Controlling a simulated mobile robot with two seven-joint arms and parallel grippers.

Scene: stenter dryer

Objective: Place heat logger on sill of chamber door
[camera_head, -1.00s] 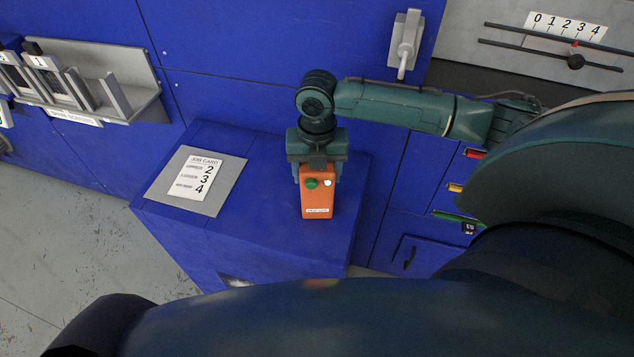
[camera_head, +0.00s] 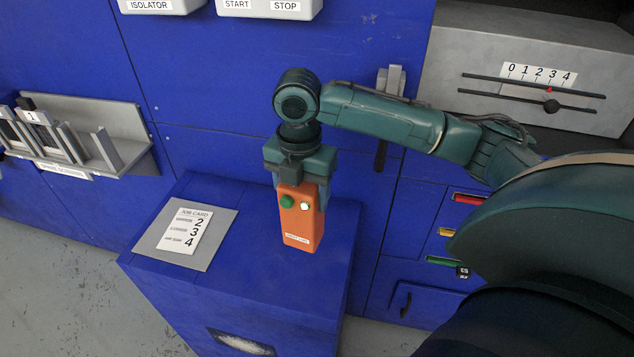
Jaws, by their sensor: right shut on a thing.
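The heat logger is an orange box (camera_head: 299,225) with a green button, a small white light and a white label on its face. My right gripper (camera_head: 302,190) is shut around its upper end from above. The logger is over the top of the blue cabinet (camera_head: 265,265), leaning slightly. I cannot tell whether its lower end touches the top. My left gripper is out of view. I cannot make out the chamber door's sill for certain.
A job card on a grey plate (camera_head: 222,241) lies left of the logger. A grey rack (camera_head: 127,150) is on the left wall. A grey lever handle (camera_head: 383,140) stands behind my right arm. A 0–4 slider scale (camera_head: 550,92) and coloured tabs (camera_head: 445,232) are at right.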

